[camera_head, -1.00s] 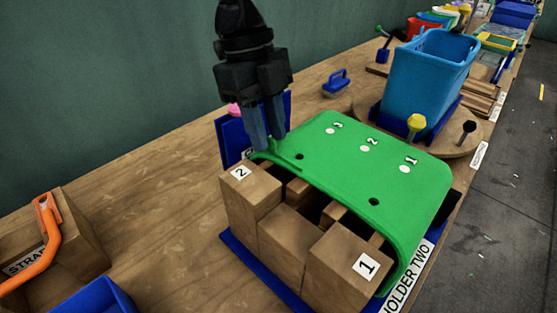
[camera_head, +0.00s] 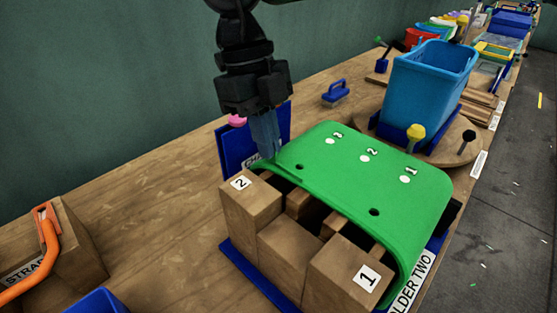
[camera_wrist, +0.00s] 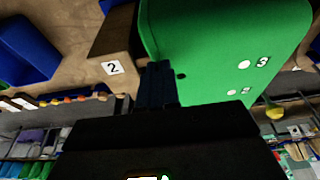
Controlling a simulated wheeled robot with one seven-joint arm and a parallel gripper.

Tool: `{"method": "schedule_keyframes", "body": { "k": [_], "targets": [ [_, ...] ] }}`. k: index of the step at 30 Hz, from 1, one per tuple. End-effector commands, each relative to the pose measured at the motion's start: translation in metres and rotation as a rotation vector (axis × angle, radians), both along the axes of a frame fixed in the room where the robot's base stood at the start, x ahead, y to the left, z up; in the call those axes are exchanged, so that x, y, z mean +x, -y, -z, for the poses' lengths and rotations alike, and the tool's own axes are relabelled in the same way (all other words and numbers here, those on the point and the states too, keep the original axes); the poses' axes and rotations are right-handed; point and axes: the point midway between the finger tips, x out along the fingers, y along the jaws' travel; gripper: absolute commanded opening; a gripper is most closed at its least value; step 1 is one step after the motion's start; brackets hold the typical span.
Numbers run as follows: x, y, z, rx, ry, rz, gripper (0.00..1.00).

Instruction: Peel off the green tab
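The green tab (camera_head: 345,165) is a broad curved sheet with white dots numbered 1, 2 and 3 and dark holes. It lies over wooden blocks (camera_head: 290,245) in the holder and bends down at its right end. My gripper (camera_head: 267,155) points down at the sheet's far left corner, beside the block marked 2. Its fingers are together at the green edge, and the pinched part is hidden. In the wrist view the fingers (camera_wrist: 157,85) meet the edge of the green sheet (camera_wrist: 215,40), next to the block marked 2 (camera_wrist: 115,50).
A blue panel (camera_head: 233,152) stands just behind my fingers. A blue bin (camera_head: 428,80) and a yellow-topped knob (camera_head: 415,132) stand at the back right. An orange handle (camera_head: 48,245) is at the left. The wood table between is bare.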

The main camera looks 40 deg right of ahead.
Motion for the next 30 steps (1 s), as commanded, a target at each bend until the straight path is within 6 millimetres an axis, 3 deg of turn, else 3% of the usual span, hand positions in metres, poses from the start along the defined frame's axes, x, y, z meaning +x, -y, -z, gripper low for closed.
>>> {"method": "schedule_keyframes", "body": {
  "k": [11,30],
  "targets": [
    [0.000,0.000,-0.008,0.000,0.001,0.000,0.00],
    [0.000,0.000,-0.054,-0.001,0.001,0.000,0.00]
  ]
}}
